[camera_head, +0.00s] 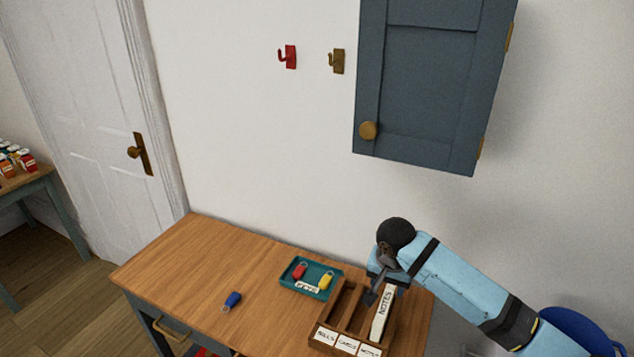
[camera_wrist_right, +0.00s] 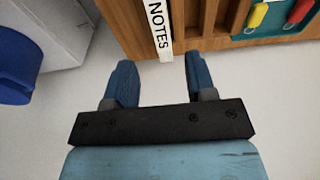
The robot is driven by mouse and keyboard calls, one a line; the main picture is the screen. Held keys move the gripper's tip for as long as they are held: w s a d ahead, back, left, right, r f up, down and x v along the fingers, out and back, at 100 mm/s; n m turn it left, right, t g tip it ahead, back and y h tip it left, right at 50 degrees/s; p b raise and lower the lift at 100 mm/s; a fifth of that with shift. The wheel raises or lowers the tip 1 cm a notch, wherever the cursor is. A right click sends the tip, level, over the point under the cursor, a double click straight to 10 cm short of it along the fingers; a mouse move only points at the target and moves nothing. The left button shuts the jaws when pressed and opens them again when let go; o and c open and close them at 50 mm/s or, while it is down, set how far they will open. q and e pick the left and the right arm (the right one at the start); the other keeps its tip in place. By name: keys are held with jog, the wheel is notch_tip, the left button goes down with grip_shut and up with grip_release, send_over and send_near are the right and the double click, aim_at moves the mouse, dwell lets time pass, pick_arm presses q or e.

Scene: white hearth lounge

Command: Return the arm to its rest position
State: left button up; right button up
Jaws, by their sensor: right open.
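My right arm (camera_head: 465,285) comes in from the lower right in the head view, with its gripper (camera_head: 378,290) over the right end of the wooden table. In the right wrist view the right gripper (camera_wrist_right: 157,80) is open and its fingers stand apart with nothing between them. A white block marked NOTES (camera_wrist_right: 159,28) lies just beyond the fingertips there. In the head view the NOTES block (camera_head: 382,312) stands in the right compartment of a wooden organizer (camera_head: 345,303). My left gripper is not in view.
The wooden table (camera_head: 200,260) holds a blue key tag (camera_head: 232,300) and a teal tray (camera_head: 290,282) with red (camera_head: 299,272) and yellow tags (camera_head: 326,281). A blue-grey wall cabinet (camera_head: 430,90) hangs above. Red (camera_head: 290,57) and brass hooks (camera_head: 338,61) are on the wall. A blue round object (camera_head: 585,330) is lower right.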

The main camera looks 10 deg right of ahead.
jog(key=s+a+f+n+t+y, duration=0.1)
jog(key=s+a+f+n, duration=0.15)
jog(key=s, duration=0.55)
jog(key=s+a+f+n+y, duration=0.1)
jog(key=s+a+f+n, duration=0.2)
jog(key=s, duration=0.5)
jog(key=s+d+r+n+t, duration=0.1)
jog(key=s+d+r+n, duration=0.1)
jog(key=s, duration=0.6)
jog(key=s+d+r+n, duration=0.1)
jog(key=s+d+n, duration=0.1)
jog(key=s, duration=0.6)
jog(key=w+a+f+t+y+p, duration=0.2)
jog(key=w+a+f+t+p, duration=0.2)
jog(key=f, duration=0.5)
jog(key=shift+w+a+n+t, duration=0.45)
jog(key=shift+w+a+t, duration=0.85)
jog(key=shift+t, duration=0.5)
